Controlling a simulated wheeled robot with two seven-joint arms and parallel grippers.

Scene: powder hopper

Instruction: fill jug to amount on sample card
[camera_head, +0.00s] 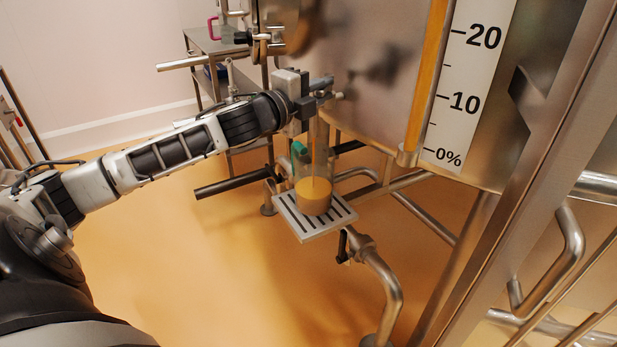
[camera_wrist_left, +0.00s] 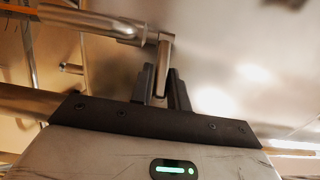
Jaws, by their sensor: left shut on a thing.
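A clear jug (camera_head: 313,196) with a green handle (camera_head: 299,150) stands on a slotted drip tray (camera_head: 291,224) below the tank's outlet. Orange material fills its lower part, and a thin orange stream runs down into it. My left gripper (camera_head: 320,88) is above the jug, at the outlet. It is shut on a metal valve lever (camera_head: 324,81). In the left wrist view the fingers (camera_wrist_left: 162,88) close around the lever (camera_wrist_left: 163,62). I cannot make out a sample card. My right gripper is not in view.
The steel tank (camera_head: 370,70) carries a percent scale (camera_head: 462,95) beside an orange sight tube (camera_head: 426,75). Pipes (camera_head: 385,290) and a steel post (camera_head: 520,180) crowd the right. A trolley (camera_head: 212,42) with a pink-handled item stands behind. The floor at front left is clear.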

